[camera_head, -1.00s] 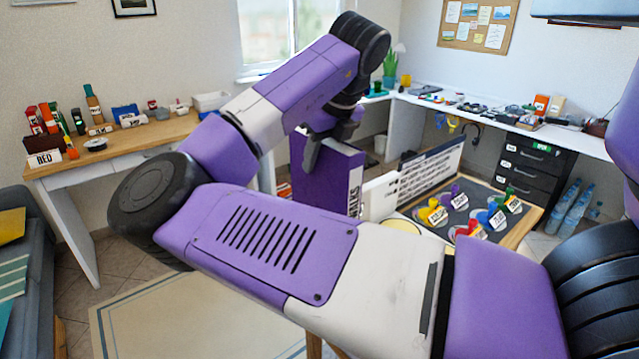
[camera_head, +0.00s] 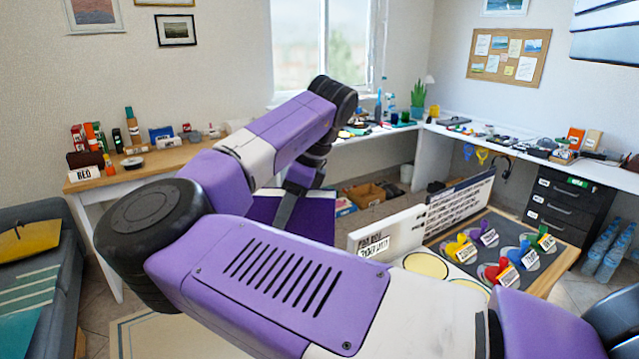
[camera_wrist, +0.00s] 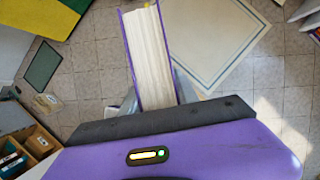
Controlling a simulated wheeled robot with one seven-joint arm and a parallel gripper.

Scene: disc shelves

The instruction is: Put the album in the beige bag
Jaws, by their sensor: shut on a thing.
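The album (camera_head: 314,217) is purple and hangs from my gripper (camera_head: 290,203), which is shut on it. In the head view my own arm hides its lower part. In the wrist view the album (camera_wrist: 148,55) shows edge-on, with purple covers and pale pages, sticking out past the dark edge of my gripper (camera_wrist: 160,118). It is held above the floor. I cannot make out the beige bag in either view.
A table with a dark mat (camera_head: 470,262) and several coloured labelled pieces stands at right, with a white panel (camera_head: 385,230) at its edge. Cardboard boxes (camera_head: 366,195) sit beneath the back counter. A desk (camera_head: 125,180) and a grey sofa (camera_head: 40,270) are at left.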

